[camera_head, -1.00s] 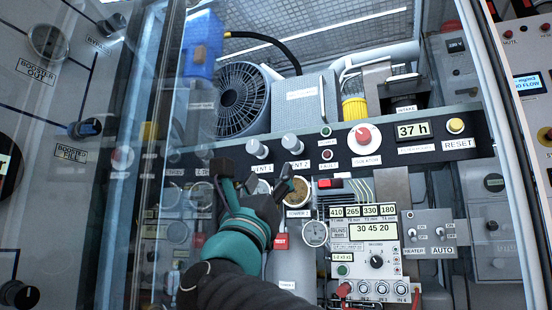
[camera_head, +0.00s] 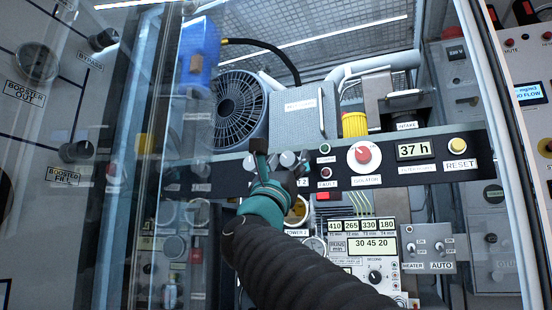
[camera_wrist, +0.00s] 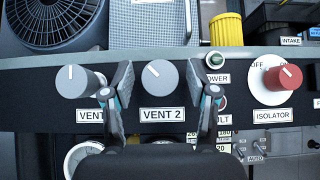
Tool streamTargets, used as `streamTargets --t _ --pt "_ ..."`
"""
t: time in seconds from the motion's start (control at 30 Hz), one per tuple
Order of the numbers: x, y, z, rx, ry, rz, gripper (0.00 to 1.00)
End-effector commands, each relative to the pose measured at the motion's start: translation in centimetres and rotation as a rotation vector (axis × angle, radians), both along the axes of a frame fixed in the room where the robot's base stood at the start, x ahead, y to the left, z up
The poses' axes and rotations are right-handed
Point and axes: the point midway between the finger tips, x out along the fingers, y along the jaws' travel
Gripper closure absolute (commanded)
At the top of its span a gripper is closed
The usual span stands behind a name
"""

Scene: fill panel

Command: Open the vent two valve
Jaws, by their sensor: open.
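The vent two valve is a round grey knob (camera_wrist: 160,78) above a "VENT 2" label (camera_wrist: 162,114) in the wrist view. Its white mark points up and slightly left. In the head view the knob (camera_head: 288,159) is partly hidden by my gripper. My gripper (camera_wrist: 161,88) is open, with one finger on each side of the knob; I cannot tell whether they touch it. In the head view my gripper (camera_head: 279,160) is at the dark control strip, its dark fingers apart.
The power button (camera_wrist: 214,60) is close to my right finger. A red isolator knob (camera_wrist: 285,78) is further right. A clear glass door (camera_head: 150,150) stands left of my arm.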

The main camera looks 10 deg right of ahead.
Motion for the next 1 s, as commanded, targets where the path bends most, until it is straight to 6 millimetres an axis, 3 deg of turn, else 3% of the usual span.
streamTargets --t 0.43,0.67,0.7,1.0 --pt "0.59 -0.46 0.74 0.0 0.0 0.0 0.42" --pt "0.59 -0.45 0.73 -0.001 0.0 -0.001 0.97" --pt "0.59 -0.44 0.73 -0.001 0.0 -0.001 1.0" --pt "0.58 -0.48 0.65 -0.025 0.017 -0.001 1.0"
